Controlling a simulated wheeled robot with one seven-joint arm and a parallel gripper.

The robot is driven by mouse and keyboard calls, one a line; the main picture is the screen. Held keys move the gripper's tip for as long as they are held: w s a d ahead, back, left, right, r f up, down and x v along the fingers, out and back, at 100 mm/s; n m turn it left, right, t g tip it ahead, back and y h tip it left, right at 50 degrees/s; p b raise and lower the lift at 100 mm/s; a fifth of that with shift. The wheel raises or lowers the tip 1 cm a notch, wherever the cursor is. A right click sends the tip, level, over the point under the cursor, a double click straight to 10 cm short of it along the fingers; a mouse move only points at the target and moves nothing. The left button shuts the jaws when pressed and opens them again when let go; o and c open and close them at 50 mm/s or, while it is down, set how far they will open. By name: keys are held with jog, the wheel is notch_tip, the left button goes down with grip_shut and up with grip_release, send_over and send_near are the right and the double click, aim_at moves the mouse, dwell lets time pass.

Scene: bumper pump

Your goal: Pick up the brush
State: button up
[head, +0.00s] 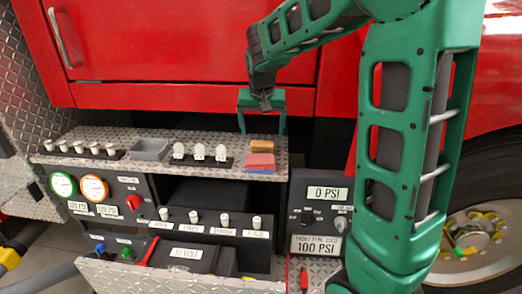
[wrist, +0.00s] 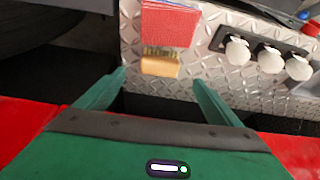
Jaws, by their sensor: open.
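The brush (wrist: 160,66) has a tan wooden back and short bristles. It lies on the diamond-plate bumper shelf and also shows in the head view (head: 262,145), near the right end of the shelf. My gripper (head: 263,130) is open and empty above the shelf, slightly behind the brush in the head view. In the wrist view my gripper's two green fingers (wrist: 160,80) stand wide apart, with the brush between and just beyond the fingertips. The fingers do not appear to touch it.
A red cloth-like block (wrist: 169,24) lies right beside the brush, with blue under it in the head view (head: 259,163). White-capped valves (head: 199,152) and a grey tray (head: 150,149) stand further left. The red truck body (head: 190,45) rises behind the shelf.

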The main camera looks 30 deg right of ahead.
aim_at(262, 144)
jog(key=shift+x, duration=4.75)
jog(key=shift+s+a, duration=0.1)
jog(key=c, duration=1.2)
